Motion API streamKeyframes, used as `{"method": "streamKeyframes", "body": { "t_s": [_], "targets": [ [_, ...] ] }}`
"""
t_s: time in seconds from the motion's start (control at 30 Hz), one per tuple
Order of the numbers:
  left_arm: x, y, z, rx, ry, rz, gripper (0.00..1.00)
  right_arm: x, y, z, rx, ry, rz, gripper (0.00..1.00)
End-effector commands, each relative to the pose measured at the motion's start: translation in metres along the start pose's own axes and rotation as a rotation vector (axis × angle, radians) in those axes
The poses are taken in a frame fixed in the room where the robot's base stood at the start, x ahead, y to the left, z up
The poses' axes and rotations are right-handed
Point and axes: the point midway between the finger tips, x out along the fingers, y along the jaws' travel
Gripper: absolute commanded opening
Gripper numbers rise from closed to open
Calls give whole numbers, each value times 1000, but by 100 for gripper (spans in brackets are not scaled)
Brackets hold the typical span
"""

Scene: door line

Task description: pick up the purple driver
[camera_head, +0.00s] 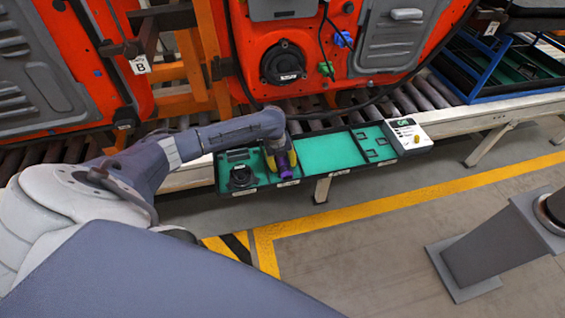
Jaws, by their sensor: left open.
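The purple driver (284,168) sits in the green-lined tray (327,153), toward its left part. It is small and partly covered by my left gripper (281,158). My left arm reaches in from the left, and the gripper points down over the driver with its yellow-tipped fingers apart, one on each side of the purple part. I cannot tell whether the fingers touch it. My right gripper is not in view.
A black round part (241,176) lies in the tray's left compartment. Orange door panels (290,55) hang close behind. A blue rack (500,65) stands at the upper right.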

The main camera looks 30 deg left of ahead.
Motion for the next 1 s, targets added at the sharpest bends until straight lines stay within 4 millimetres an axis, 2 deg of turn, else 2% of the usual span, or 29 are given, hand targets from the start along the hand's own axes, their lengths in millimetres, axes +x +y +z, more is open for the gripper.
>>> {"method": "streamKeyframes", "body": {
  "t_s": [0.3, 0.7, 1.0],
  "targets": [
    [2, 0, 0, 1, 0, 0, 45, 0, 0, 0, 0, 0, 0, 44],
    [2, 0, 0, 0, 0, 0, 0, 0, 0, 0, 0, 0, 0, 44],
    [0, -1, 1, 0, -1, -2, 0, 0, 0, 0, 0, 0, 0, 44]
  ]
}}
